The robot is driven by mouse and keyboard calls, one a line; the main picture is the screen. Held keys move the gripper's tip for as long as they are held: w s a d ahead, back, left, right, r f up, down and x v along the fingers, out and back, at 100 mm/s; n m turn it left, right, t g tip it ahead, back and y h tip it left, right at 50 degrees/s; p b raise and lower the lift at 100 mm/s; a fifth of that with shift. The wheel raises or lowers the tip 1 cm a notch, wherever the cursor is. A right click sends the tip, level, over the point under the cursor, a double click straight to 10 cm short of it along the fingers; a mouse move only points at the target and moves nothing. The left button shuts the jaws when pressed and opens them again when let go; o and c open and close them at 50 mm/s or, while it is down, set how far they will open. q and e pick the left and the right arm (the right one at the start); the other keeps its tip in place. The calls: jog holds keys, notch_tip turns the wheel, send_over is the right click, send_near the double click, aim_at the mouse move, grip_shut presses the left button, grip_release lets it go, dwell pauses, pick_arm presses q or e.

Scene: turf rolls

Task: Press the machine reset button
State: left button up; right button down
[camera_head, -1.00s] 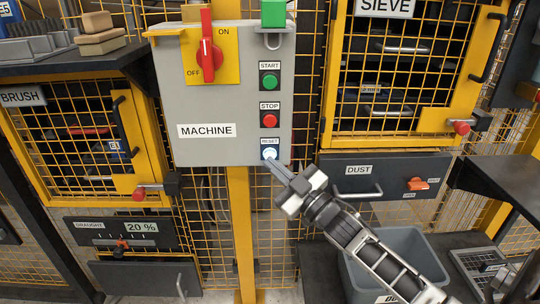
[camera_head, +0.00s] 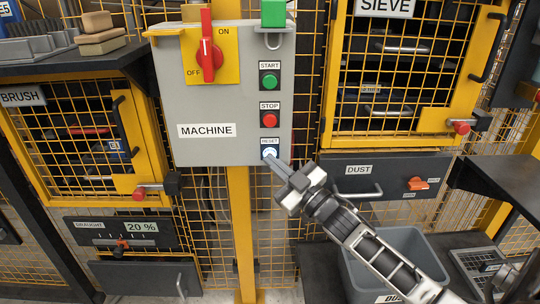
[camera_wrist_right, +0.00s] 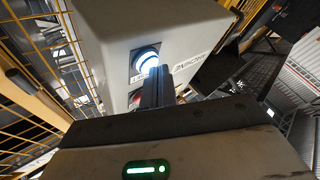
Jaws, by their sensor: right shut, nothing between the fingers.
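The reset button (camera_head: 269,151) is a round, whitish-blue button under a RESET label, lowest on the grey MACHINE box (camera_head: 215,148). In the right wrist view the reset button (camera_wrist_right: 146,60) has a glowing ring. My right gripper (camera_head: 268,158) is shut and empty, its fingertips at the lower edge of the button. In the right wrist view the shut fingers (camera_wrist_right: 155,78) reach up to the button's lower side and hide part of it. I cannot tell whether they touch it. My left gripper is not in view.
Above the reset button are a red stop button (camera_head: 269,119) and a green start button (camera_head: 269,81). A red rotary switch (camera_head: 207,54) is at upper left on the box. A DUST drawer (camera_head: 340,170) and a grey bin (camera_head: 400,245) are at lower right.

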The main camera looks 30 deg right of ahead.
jog(key=shift+w+d, duration=0.15)
jog(key=shift+w, duration=0.05)
dwell(0.5)
jog(key=shift+s+a+p, duration=0.45)
jog(key=shift+s+p, duration=0.05)
jog(key=shift+s, duration=0.2)
jog(key=s+a, duration=0.1)
jog(key=s+p, duration=0.1)
jog(key=s, duration=0.1)
jog(key=s+a+p, duration=0.1)
jog(key=shift+s+a, duration=0.15)
jog(key=shift+a, duration=0.2)
dwell(0.6)
